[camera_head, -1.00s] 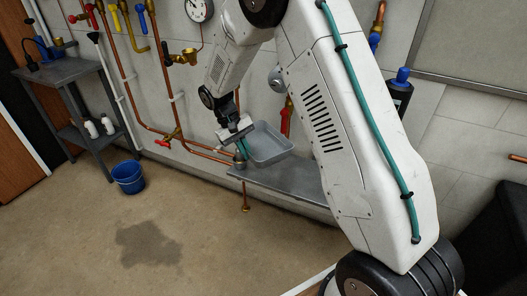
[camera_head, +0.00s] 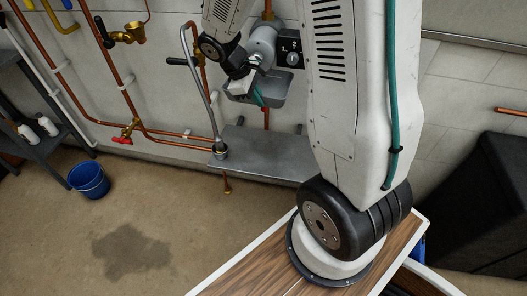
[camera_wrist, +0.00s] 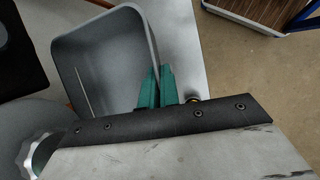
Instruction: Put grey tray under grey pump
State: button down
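The grey tray (camera_head: 275,91) is an open shallow box. It hangs in the air above the metal shelf, just below the grey pump (camera_head: 262,40) on the wall pipe in the head view. My gripper (camera_head: 259,97) has teal fingers, shut on the tray's rim. In the wrist view the gripper (camera_wrist: 157,88) pinches the right wall of the tray (camera_wrist: 95,60), which looks empty. A grey rounded body with a pale knob shows at the lower left there, probably the pump. My arm hides part of the pump in the head view.
The metal shelf (camera_head: 262,155) below has clear room. A tall lever-like tool (camera_head: 220,150) stands at its left end. Copper pipes with valves (camera_head: 122,135) run along the wall. A blue bucket (camera_head: 89,180) and a dark wet patch (camera_head: 130,251) are on the floor.

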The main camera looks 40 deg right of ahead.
jog(key=shift+n, duration=0.3)
jog(key=f, duration=0.7)
jog(key=s+f, duration=0.1)
jog(key=f, duration=1.5)
jog(key=shift+s+d, duration=0.4)
jog(key=shift+f, duration=2.35)
jog(key=shift+f, duration=0.15)
jog(key=c, duration=1.7)
grip_release()
jog(key=shift+o, duration=0.3)
